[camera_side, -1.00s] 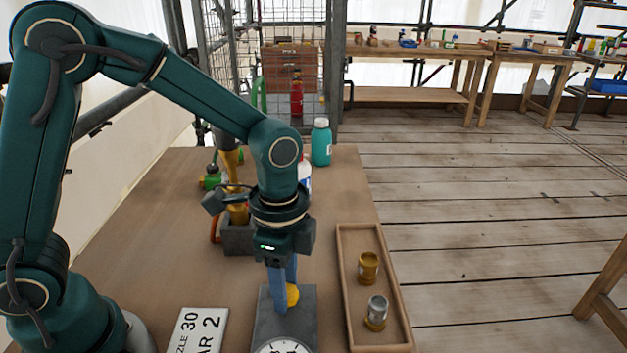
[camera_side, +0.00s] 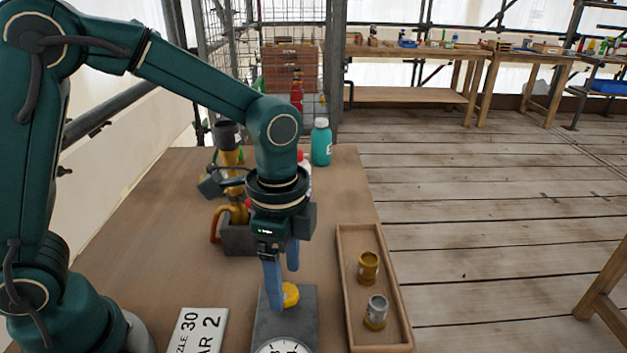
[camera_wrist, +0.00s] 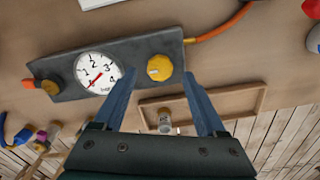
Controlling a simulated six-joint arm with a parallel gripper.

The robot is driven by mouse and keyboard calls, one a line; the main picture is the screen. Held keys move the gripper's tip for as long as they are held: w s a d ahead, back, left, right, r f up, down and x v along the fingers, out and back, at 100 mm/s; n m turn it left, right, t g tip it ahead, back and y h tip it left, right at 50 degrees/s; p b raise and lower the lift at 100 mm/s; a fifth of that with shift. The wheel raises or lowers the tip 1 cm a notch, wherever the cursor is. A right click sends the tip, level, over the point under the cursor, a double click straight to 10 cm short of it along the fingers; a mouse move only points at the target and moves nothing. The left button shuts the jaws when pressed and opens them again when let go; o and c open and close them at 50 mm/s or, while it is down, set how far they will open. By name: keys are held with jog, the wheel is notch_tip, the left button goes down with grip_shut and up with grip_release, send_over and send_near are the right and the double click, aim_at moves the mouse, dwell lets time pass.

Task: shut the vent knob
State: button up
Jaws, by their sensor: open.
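The yellow vent knob (camera_side: 290,294) sits on the grey gauge block (camera_side: 305,310). In the wrist view the knob (camera_wrist: 160,68) shows near the end of the block, beside the white dial gauge (camera_wrist: 98,73). The dial also shows at the bottom of the side view (camera_side: 282,347); its red needle lies toward the lower left in the wrist view. My gripper (camera_side: 284,284) is over the knob with its blue fingers spread. In the wrist view the open fingertips (camera_wrist: 160,76) stand to either side of the knob; contact cannot be told.
A wooden tray (camera_side: 343,265) with two small metal fittings stands right of the block. A white plate (camera_side: 198,333) marked "BAR 2" lies left. An orange hose (camera_wrist: 222,25) leaves the block.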

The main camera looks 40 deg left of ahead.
aim_at(287, 288)
jog(key=shift+r, duration=1.45)
jog(key=shift+w+a+r, duration=0.15)
jog(key=shift+w+r, duration=0.05)
jog(key=shift+r, duration=0.15)
jog(key=s+a+r+n+t, duration=0.4)
jog(key=s+n, duration=0.5)
jog(key=n, duration=0.3)
jog(key=a+t, duration=0.1)
jog(key=a, duration=0.1)
jog(key=shift+a+r+t, duration=0.3)
jog(key=shift+a+r, duration=0.05)
